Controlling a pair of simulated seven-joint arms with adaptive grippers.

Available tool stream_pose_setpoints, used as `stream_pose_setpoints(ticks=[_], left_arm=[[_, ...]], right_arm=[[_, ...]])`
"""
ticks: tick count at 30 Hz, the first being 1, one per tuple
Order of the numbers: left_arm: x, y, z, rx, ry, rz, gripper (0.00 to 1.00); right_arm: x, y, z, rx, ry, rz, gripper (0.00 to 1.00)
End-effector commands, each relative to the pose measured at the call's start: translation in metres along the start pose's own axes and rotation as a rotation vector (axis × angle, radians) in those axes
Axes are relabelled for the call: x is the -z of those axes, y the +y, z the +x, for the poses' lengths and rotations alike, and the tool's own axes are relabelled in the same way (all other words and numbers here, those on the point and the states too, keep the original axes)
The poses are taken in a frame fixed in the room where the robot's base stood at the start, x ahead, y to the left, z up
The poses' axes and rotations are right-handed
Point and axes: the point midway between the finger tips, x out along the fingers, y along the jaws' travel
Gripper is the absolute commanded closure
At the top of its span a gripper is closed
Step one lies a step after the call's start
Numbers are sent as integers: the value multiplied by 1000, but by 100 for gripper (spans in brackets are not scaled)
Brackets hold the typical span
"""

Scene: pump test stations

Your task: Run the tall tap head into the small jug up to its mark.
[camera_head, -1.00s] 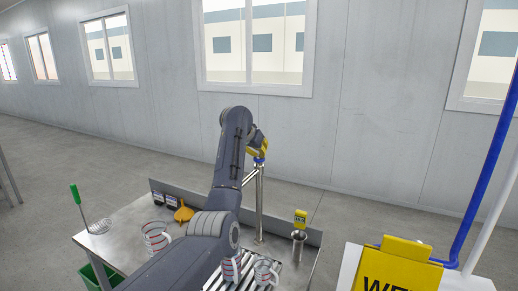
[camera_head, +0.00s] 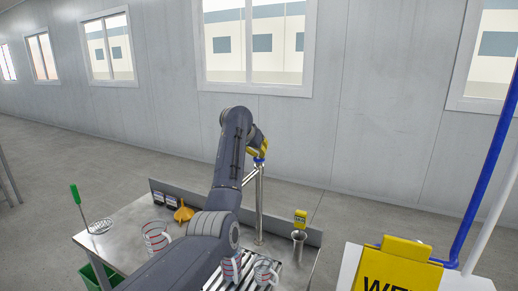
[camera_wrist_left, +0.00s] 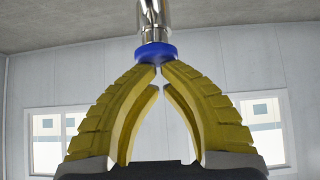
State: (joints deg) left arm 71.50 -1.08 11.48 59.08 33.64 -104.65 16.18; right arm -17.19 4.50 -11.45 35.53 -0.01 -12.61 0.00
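The tall tap (camera_head: 259,205) is a chrome column with a side branch at the back of the steel bench. Its blue-ringed top (camera_head: 260,160) also shows in the left wrist view (camera_wrist_left: 156,50). My left gripper (camera_head: 259,153), with yellow fingers, is at this blue top. In the left wrist view its fingertips (camera_wrist_left: 159,66) are nearly together against the blue ring. Two jugs with red marks, one left (camera_head: 231,267) and one right (camera_head: 266,271), stand near the tap's foot. A larger jug (camera_head: 155,236) stands further left. Water and jug levels are too small to tell. My right gripper is out of view.
An orange funnel (camera_head: 183,211) and dark small containers (camera_head: 165,200) stand at the bench's back left. A green-handled tool (camera_head: 77,200) is at the left edge. A metal cylinder (camera_head: 299,242) and a yellow tag (camera_head: 300,218) are right of the tap. A yellow sign (camera_head: 400,270) stands further right.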

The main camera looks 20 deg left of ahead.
Motion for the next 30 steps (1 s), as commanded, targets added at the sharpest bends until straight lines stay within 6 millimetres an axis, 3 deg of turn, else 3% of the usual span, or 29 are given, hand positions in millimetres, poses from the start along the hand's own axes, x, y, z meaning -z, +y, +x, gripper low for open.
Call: stream_pose_setpoints(ticks=[24, 30], left_arm=[[-2, 0, 1, 0, -4, 0, 100], [6, 3, -4, -3, -2, 2, 100]], right_arm=[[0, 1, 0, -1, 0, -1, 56], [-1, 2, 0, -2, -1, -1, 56]])
